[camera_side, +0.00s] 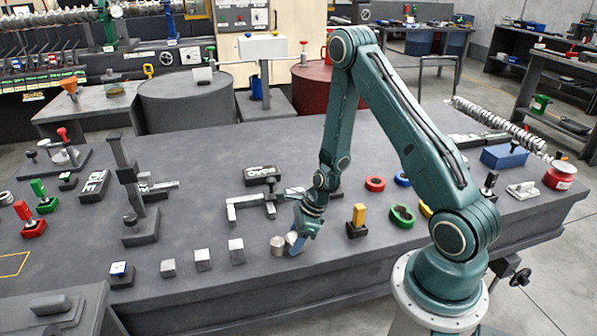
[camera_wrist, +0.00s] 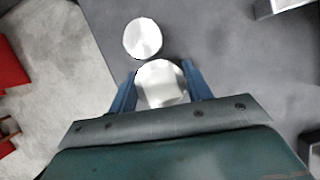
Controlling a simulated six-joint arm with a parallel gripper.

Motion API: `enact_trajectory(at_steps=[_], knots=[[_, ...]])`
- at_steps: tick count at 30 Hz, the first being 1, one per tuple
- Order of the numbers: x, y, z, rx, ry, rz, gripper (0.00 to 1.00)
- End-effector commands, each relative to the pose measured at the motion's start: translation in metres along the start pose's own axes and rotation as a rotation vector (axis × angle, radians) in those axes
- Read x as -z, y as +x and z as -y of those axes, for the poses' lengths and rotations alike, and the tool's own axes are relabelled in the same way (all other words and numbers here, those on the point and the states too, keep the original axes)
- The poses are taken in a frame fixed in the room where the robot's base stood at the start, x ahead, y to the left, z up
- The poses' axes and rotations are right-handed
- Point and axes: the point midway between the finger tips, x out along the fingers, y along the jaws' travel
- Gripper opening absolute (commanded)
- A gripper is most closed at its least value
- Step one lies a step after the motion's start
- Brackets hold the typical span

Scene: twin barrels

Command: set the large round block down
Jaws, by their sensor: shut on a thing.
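My gripper (camera_side: 297,246) is low over the grey table, left of my arm's base, with its blue fingers pointing down. In the wrist view the fingers (camera_wrist: 158,88) are shut on the sides of a silver round block (camera_wrist: 162,84), the larger-looking one. A second silver round block (camera_wrist: 142,38) stands just beyond it, very close; I cannot tell whether they touch. In the side view this second block (camera_side: 277,245) stands upright on the table, left of the fingers. The held block is mostly hidden there, and its contact with the table is unclear.
Several grey cube blocks (camera_side: 236,251) stand in a row to the left. A grey clamp-like fixture (camera_side: 250,206) lies behind, and a yellow-topped block (camera_side: 358,217) stands to the right. The table's front edge is close. Bare table (camera_side: 215,290) shows in front of the cubes.

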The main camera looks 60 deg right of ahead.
Motion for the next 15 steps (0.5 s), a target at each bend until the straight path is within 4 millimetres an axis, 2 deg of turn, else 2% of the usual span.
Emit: enact_trajectory(at_steps=[4,5,7,15], knots=[[0.0005,0.0025,0.0003,0.0,0.0,0.002,0.01],[0.0011,0.0026,-0.0001,-0.001,0.0,0.0,0.55],[0.001,0.0025,-0.0001,-0.001,0.0,0.0,0.69],[0.0009,0.0023,0.0,0.0,0.0,0.0,0.71]])
